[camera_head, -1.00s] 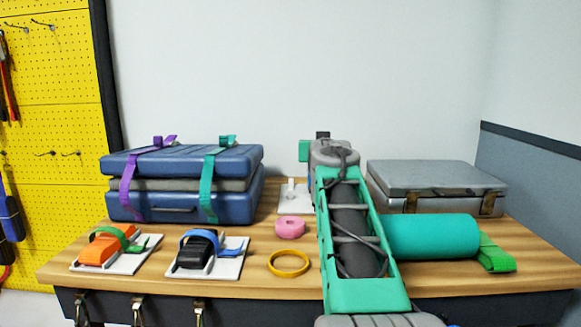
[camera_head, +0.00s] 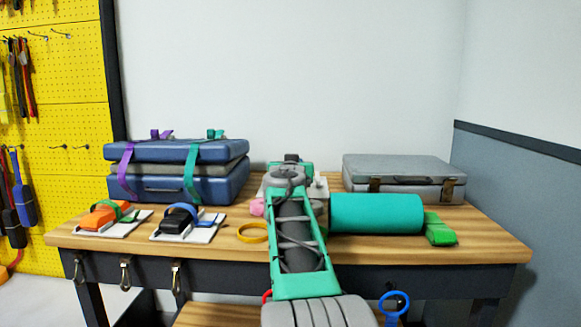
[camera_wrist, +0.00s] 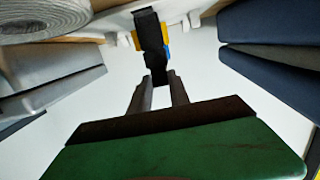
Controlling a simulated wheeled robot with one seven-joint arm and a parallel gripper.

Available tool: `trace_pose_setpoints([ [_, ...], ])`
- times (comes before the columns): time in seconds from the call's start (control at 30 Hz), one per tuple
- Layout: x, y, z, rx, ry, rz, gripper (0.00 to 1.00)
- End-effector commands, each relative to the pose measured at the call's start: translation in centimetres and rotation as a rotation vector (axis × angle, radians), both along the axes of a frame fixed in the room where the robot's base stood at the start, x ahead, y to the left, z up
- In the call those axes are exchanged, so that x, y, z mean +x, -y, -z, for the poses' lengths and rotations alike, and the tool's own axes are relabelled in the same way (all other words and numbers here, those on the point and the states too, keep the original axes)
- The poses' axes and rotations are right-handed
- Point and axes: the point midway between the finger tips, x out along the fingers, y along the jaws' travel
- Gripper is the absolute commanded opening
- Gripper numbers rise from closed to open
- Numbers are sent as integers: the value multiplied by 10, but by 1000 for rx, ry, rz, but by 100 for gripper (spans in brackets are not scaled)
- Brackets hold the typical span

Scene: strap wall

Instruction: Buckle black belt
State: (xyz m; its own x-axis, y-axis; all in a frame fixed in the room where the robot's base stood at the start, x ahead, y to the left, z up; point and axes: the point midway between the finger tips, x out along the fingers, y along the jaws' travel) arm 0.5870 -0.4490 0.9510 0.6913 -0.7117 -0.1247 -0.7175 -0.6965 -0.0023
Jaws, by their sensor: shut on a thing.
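The black belt (camera_wrist: 150,38) shows in the wrist view as a dark strap hanging from a white mount (camera_wrist: 110,22). My gripper (camera_wrist: 158,84) is shut on the strap's end, with its two fingers close together on it. Small yellow and blue parts sit beside the strap further up. Whether a buckle is there, I cannot tell. In the head view my own arm hides the black belt and the gripper's tips; only an edge of a white plate (camera_head: 319,187) shows beside the arm.
Strapped blue cases (camera_head: 180,168) stand at the left and a grey case (camera_head: 405,180) at the right. A teal roll (camera_head: 375,214) lies close right of my arm.

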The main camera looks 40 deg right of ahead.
Motion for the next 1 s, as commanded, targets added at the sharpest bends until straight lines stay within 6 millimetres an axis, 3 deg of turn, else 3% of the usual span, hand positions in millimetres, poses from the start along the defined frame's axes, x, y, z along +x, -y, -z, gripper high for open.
trace_pose_setpoints([
  [0.03,-1,4,22,25,-32,9,0],
  [0.23,1,1,23,25,-33,5,0],
  [0.27,1,1,23,25,-33,5,24],
  [0.5,3,-2,17,19,-25,-2,44],
  [1.0,2,-1,10,12,-16,0,45],
])
